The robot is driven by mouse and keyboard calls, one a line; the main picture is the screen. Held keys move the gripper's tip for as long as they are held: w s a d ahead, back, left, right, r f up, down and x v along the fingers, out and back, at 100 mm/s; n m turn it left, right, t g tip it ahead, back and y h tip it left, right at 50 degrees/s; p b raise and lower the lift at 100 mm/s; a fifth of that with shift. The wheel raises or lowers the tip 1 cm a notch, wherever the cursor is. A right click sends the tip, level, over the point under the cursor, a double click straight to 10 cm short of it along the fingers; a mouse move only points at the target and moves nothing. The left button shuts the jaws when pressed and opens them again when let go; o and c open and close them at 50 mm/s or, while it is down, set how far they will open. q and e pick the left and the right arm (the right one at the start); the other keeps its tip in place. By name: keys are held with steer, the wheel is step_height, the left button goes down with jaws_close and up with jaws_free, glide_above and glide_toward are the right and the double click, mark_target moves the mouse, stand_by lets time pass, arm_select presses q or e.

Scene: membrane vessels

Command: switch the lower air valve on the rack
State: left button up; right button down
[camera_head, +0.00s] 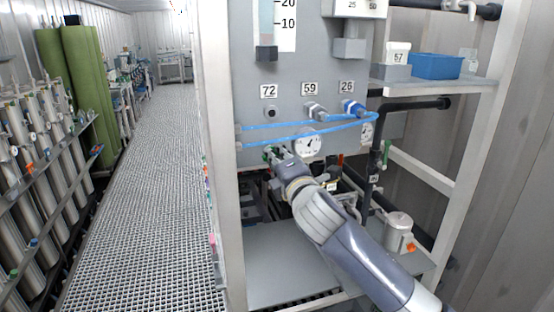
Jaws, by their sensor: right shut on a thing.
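The rack's grey panel (288,68) stands in front of me, with number labels 72, 59 and 26 on it. My right arm reaches in from the lower right. My right gripper (272,155) is at the panel's lower edge, left of the round gauge (309,144). My left gripper is not in view.
Blue hoses (300,124) loop across the panel just above my right gripper. A blue bin (435,66) sits on the right shelf, and a metal canister (398,232) stands low right. Pipes and fittings crowd the space below the panel. A grated walkway (150,190) is clear at left.

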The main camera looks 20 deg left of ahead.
steer(key=shift+m, duration=1.6)
steer(key=shift+f, duration=0.1)
steer(key=c, duration=1.7)
jaws_free()
steer(key=shift+o, duration=0.2)
steer(key=shift+d, duration=0.1)
steer(key=v, duration=1.2)
steer(key=shift+w, duration=0.1)
